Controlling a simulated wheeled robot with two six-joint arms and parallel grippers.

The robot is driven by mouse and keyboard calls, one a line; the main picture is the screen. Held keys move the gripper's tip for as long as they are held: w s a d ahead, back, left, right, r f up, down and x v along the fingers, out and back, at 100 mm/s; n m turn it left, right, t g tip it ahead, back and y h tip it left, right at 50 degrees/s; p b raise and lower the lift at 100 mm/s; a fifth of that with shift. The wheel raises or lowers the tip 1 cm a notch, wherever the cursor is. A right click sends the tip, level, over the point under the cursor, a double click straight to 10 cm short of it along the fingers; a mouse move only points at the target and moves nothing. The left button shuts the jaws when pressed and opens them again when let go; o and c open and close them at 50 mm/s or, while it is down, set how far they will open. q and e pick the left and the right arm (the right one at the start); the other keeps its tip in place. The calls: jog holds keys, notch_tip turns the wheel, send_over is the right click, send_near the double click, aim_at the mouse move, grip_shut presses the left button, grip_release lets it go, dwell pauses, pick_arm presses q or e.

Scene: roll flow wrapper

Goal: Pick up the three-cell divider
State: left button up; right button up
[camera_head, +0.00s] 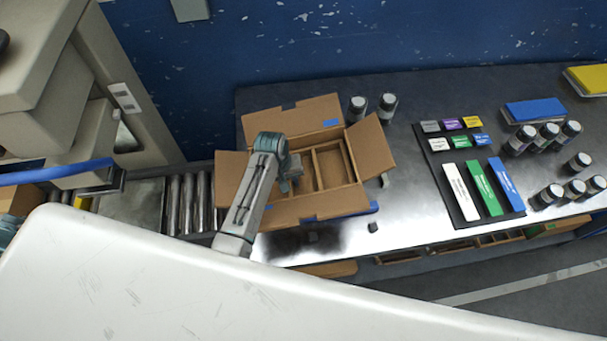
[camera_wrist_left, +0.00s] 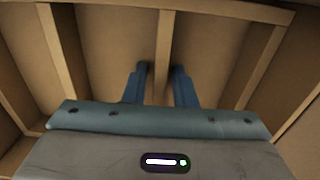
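The three-cell divider (camera_head: 314,168) is a brown cardboard insert inside the open cardboard box (camera_head: 290,212). My left arm reaches over the box from the front left, and my left gripper is lowered at the divider; its wrist hides part of it in the head view. In the left wrist view, the two blue fingers of my left gripper (camera_wrist_left: 160,78) stand apart, one on each side of a thin divider wall (camera_wrist_left: 164,35). A gap shows between the left finger and the wall; contact on the right is unclear. My right gripper is not in view.
The box flaps are spread outward. Two dark jars (camera_head: 387,106) stand behind the box. A dark board (camera_head: 456,200) with coloured blocks and several jars (camera_head: 548,196) are to the right. A roller conveyor (camera_head: 187,203) lies left. A small dark block (camera_head: 373,227) sits near the table's front edge.

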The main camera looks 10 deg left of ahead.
pick_arm(q)
jog(key=c, duration=0.4)
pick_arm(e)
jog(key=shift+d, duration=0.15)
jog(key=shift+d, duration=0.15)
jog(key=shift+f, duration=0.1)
